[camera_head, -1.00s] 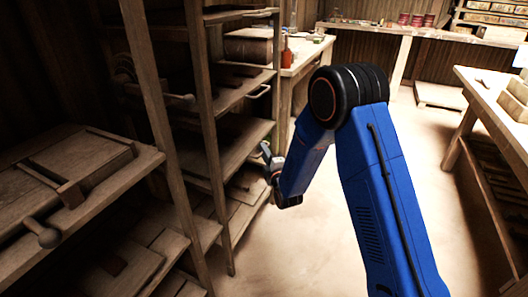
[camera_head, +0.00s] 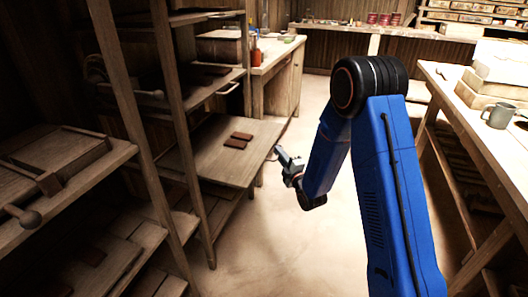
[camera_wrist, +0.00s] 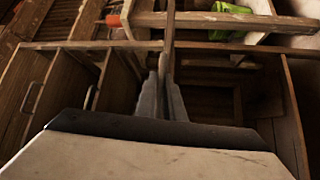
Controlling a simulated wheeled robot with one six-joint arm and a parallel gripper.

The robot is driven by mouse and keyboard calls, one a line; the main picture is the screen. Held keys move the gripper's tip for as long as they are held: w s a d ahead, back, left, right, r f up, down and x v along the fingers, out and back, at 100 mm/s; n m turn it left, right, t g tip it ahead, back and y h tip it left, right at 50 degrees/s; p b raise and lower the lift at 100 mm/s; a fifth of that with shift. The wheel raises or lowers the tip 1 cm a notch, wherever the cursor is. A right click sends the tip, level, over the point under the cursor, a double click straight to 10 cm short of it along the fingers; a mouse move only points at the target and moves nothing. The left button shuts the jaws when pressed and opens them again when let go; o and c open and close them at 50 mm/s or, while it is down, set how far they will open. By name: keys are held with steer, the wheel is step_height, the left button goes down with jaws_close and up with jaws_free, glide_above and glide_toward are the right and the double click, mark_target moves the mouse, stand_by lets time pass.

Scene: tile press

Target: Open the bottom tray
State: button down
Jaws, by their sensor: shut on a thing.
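The bottom tray (camera_head: 213,166) is a flat wooden board in the rack at the left of the head view. It juts far out of the rack toward the right. My gripper (camera_head: 281,154) is at the tray's outer right edge. In the wrist view the gripper fingers (camera_wrist: 166,97) are closed together on a thin dark strip that runs upward between them. I cannot make out the handle itself.
An upper tray with a metal handle (camera_head: 229,88) sits above it in the wooden rack (camera_head: 176,108). A workbench (camera_head: 475,110) with a grey mug (camera_head: 498,115) stands at the right. The floor (camera_head: 300,225) between rack and workbench is clear.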

steer(key=shift+s+d+f, duration=0.1)
steer(key=shift+s+d, duration=0.25)
steer(key=shift+d, duration=0.55)
steer(key=shift+s+d+r, duration=0.1)
steer(key=shift+s+d, duration=0.3)
steer(key=shift+d, duration=0.55)
steer(key=shift+s+d+f, duration=0.1)
steer(key=shift+s+d, duration=0.25)
steer(key=shift+d, duration=0.55)
steer(key=c, duration=1.9)
jaws_free()
steer(key=shift+o, duration=0.2)
steer(key=v, duration=0.7)
steer(key=shift+s, duration=0.2)
steer(key=shift+d, duration=0.2)
